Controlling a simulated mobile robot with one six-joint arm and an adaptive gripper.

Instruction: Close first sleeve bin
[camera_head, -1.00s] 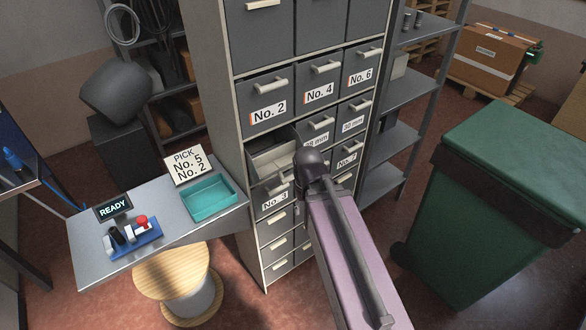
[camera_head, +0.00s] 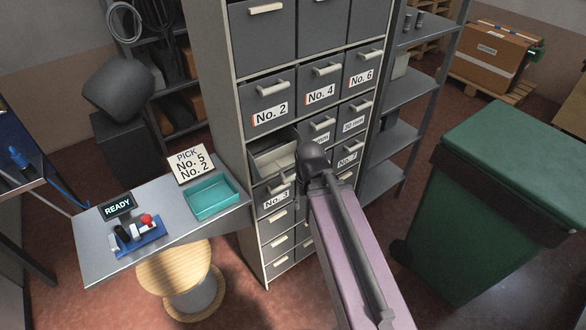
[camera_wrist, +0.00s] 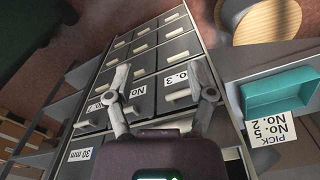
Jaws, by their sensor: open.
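In the head view a grey drawer (camera_head: 270,161) in the left column stands pulled out, its pale inside showing. It is directly above the drawer labelled No. 3 (camera_head: 275,200), which also shows in the wrist view (camera_wrist: 175,80). My wrist is in front of the cabinet, just right of the open drawer, and hides part of the 25 mm drawer. I cannot tell whether a finger touches anything.
A bench with a teal tray (camera_head: 213,197), a pick sign (camera_head: 190,163) and a READY display (camera_head: 117,206) stands left of the cabinet. A wooden spool (camera_head: 175,272) is below it. Open shelving (camera_head: 408,88) and a green bin (camera_head: 500,190) stand to the right.

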